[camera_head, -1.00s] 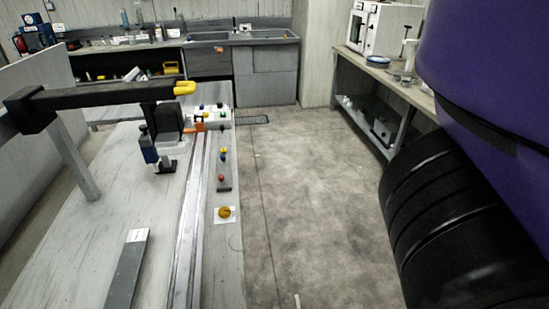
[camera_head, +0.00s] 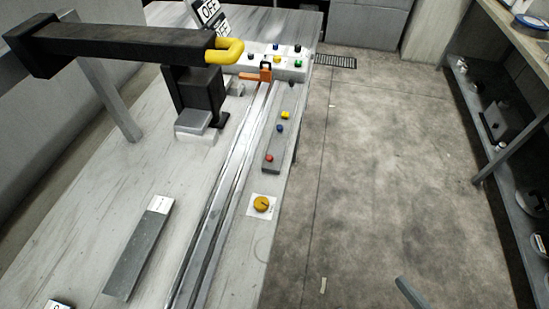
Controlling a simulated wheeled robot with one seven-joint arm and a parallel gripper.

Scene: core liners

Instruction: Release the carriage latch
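A small orange lever-like part (camera_head: 264,75) with a black piece on it sits at the far end of the metal rails (camera_head: 222,190). It may be the carriage latch; I cannot tell for sure. A black block (camera_head: 198,90) stands left of the rails, under a long black beam (camera_head: 130,40) that ends in a yellow U-shaped handle (camera_head: 230,48). A grey block (camera_head: 193,121) sits at the foot of the black block. My gripper is not in view.
A white box with coloured buttons (camera_head: 285,60) stands behind the orange part. A grey strip with coloured knobs (camera_head: 274,160) and a yellow round knob (camera_head: 262,204) lie right of the rails. A grey bar (camera_head: 140,250) lies left. Floor (camera_head: 400,180) to the right is open.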

